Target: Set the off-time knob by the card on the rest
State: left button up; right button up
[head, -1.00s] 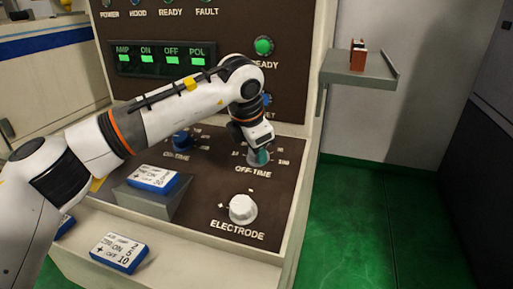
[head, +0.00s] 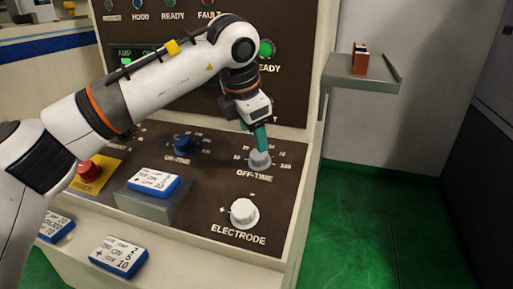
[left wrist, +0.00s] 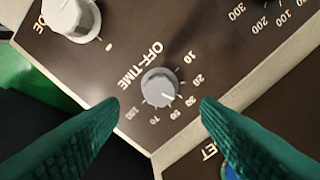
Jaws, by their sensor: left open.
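The grey off-time knob (head: 259,160) is on the dark sloping panel in the head view. The left wrist view shows the knob (left wrist: 159,86) with its white mark on the 30-to-50 side of the scale; the exact setting is hard to tell. My left gripper (head: 262,140) is open just above the knob. In the left wrist view its green fingers (left wrist: 160,103) appear either side of the knob, with clear gaps. A blue-edged white card (head: 153,181) lies on the grey rest (head: 150,207); its print is too small to read surely. My right gripper is not in view.
A white electrode knob (head: 244,213) and a blue on-time knob (head: 183,144) flank the off-time knob. A red power button (head: 89,172) is at left. More cards (head: 118,255) lie on the front ledge. A side shelf (head: 362,76) holds a small brown object.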

pick_arm(q)
jog(key=shift+v, duration=2.25)
